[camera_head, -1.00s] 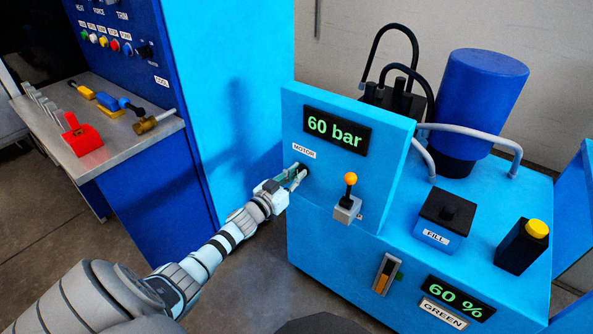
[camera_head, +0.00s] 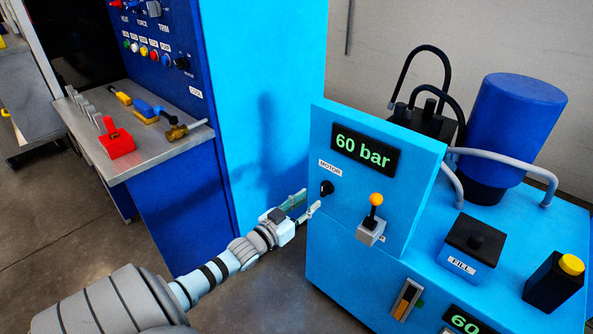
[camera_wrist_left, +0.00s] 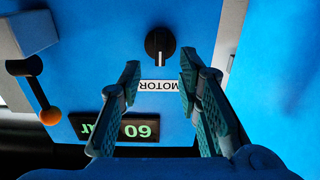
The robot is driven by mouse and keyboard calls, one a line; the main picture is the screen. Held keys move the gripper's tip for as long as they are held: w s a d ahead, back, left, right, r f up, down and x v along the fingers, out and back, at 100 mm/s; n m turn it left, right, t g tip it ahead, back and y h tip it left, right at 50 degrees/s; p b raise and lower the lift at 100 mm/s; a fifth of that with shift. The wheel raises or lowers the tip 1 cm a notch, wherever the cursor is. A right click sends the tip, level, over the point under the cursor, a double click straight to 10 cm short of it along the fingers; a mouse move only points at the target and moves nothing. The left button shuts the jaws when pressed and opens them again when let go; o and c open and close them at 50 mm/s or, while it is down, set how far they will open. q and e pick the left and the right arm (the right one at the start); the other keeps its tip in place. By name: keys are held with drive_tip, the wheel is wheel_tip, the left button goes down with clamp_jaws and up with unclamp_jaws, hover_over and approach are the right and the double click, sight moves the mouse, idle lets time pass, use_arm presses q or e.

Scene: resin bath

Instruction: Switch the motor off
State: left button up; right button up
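The motor knob (camera_head: 327,188) is a small black rotary switch on the blue panel, below the white MOTOR label (camera_head: 330,168). In the left wrist view the knob (camera_wrist_left: 160,44) has a white pointer line, and the label (camera_wrist_left: 172,86) reads upside down. My left gripper (camera_head: 311,202) is open and empty, just left of the knob and apart from it. In the left wrist view its fingers (camera_wrist_left: 157,76) are spread, with the knob beyond the gap between the tips. The green display (camera_head: 365,150) reads 60 bar. My right gripper is not in view.
An orange-tipped lever (camera_head: 374,213) stands right of the knob. The FILL box (camera_head: 474,246) and a yellow-topped black box (camera_head: 556,280) sit on the blue machine. A metal shelf (camera_head: 152,148) with coloured handles is at left, beside a blue cabinet (camera_head: 270,100).

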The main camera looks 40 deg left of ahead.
use_arm(q)
drive_tip(key=s, duration=0.5)
drive_tip(key=shift+s, duration=0.2)
